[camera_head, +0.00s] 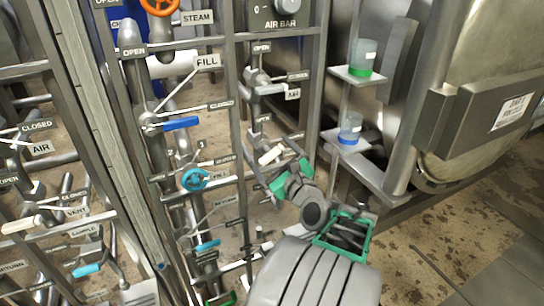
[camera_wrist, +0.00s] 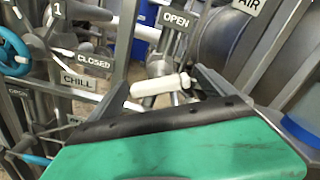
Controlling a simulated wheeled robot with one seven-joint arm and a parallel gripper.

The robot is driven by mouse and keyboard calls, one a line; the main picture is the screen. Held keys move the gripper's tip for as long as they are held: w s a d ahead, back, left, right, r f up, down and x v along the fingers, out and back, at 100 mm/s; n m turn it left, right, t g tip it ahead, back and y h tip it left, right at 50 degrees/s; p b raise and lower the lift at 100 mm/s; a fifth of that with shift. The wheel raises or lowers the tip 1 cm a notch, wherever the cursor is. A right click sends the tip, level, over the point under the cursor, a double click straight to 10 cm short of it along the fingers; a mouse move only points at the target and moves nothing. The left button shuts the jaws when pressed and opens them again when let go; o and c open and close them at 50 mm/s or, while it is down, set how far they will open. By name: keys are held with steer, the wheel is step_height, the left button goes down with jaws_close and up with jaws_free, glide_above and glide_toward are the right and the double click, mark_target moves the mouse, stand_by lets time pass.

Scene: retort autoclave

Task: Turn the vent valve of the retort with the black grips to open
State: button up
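A valve with a white lever grip (camera_head: 270,155) sits on the right-hand pipe panel, below an OPEN plate (camera_head: 262,118). In the wrist view the white grip (camera_wrist: 158,86) lies roughly crosswise between my gripper's dark fingers. An OPEN plate (camera_wrist: 176,19) stands above it and a CLOSED plate (camera_wrist: 94,62) to its left. This valve's name plate is not readable. No black grips are visible.
A blue lever (camera_head: 180,124), blue wheel (camera_head: 195,179) and orange wheel (camera_head: 160,5) are on the panel left of my gripper. Two jars, green-based (camera_head: 362,57) and blue-based (camera_head: 350,128), stand on small shelves to the right. Floor is clear at lower right.

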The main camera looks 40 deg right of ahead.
steer(key=c, duration=1.3)
steer(key=shift+c, duration=0.2)
steer(key=shift+n, duration=0.4)
steer(key=n, duration=0.4)
steer(key=shift+n, duration=0.3)
steer(key=n+b, duration=0.1)
steer(key=n, duration=0.2)
steer(key=shift+f+n, duration=0.1)
steer(key=shift+n, duration=0.2)
steer(key=shift+n+b, duration=0.8)
steer(key=shift+n, duration=0.6)
steer(key=o, duration=1.4)
